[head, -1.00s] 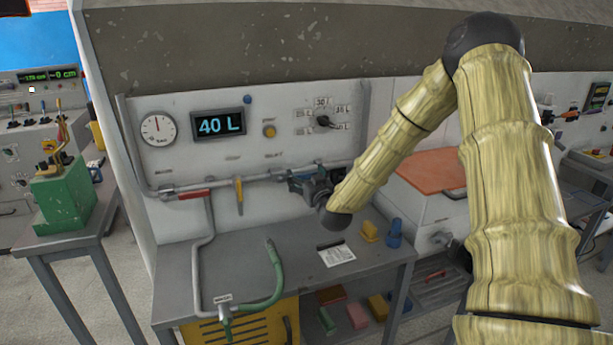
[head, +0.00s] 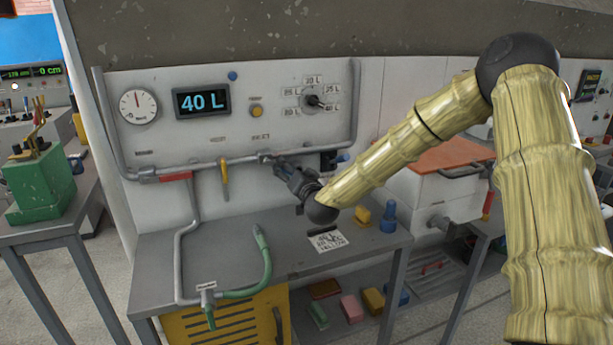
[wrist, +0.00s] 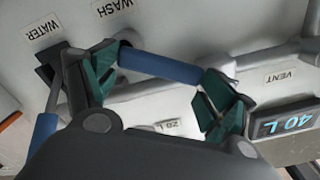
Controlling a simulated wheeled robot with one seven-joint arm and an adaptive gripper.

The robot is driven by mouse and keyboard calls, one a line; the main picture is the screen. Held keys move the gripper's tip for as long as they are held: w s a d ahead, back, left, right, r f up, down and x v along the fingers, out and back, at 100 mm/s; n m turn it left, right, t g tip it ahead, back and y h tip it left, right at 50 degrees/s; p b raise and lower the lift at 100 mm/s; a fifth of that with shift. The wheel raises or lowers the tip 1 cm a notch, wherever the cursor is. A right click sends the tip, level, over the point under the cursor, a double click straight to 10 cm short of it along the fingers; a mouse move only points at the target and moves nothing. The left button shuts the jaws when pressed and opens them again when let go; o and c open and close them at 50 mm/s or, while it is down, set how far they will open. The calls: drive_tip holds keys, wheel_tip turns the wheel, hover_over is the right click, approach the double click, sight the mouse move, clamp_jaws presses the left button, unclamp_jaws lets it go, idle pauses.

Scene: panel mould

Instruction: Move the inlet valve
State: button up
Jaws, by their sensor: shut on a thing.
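My gripper (wrist: 160,85) is at the panel's pipe run, its two dark green fingers at either end of a blue lever handle (wrist: 162,67) in the wrist view. It is shut on that blue lever. A WASH label (wrist: 112,8) is near it. A second blue lever (wrist: 44,128) stands to the left by a WATER label (wrist: 43,27), clear of the fingers. No label reading inlet is legible. In the head view my gripper (head: 284,174) is in front of the pipe's right end and hides most of the held lever.
A red lever (head: 175,177) and a yellow lever (head: 224,178) sit left on the pipe. The display (head: 202,101) reads 40 L, beside a gauge (head: 138,107). Below, the bench (head: 160,270) carries a green hose (head: 264,262), a paper (head: 328,241) and small blocks.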

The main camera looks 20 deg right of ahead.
drive_tip(key=shift+o, duration=0.2)
drive_tip(key=m+b, duration=0.1)
drive_tip(key=f+m+b, duration=0.1)
drive_tip(key=m, duration=0.1)
drive_tip(key=shift+w+a+f+b, duration=0.25)
drive_tip(key=shift+w+a+b, duration=0.05)
drive_tip(key=shift+a+b, duration=0.1)
drive_tip(key=shift+w+a+f+m+b, duration=0.1)
drive_tip(key=shift+a+f+m+b, duration=0.3)
drive_tip(key=shift+a+m+b, duration=0.75)
drive_tip(key=shift+a+f+m+b, duration=0.4)
drive_tip(key=shift+a+m+b, duration=0.15)
drive_tip(key=shift+m+b, duration=1.05)
drive_tip(key=shift+w+a+f+m+b, duration=0.1)
drive_tip(key=shift+a+f+m+b, duration=0.3)
drive_tip(key=shift+a+m+b, duration=0.7)
drive_tip(key=shift+d+m, duration=0.2)
drive_tip(key=shift+m, duration=0.25)
drive_tip(key=o, duration=1.3)
drive_tip(key=shift+f, duration=0.1)
drive_tip(key=s, duration=1.2)
drive_tip(key=shift+a+f, duration=0.15)
drive_tip(key=shift+a, duration=0.25)
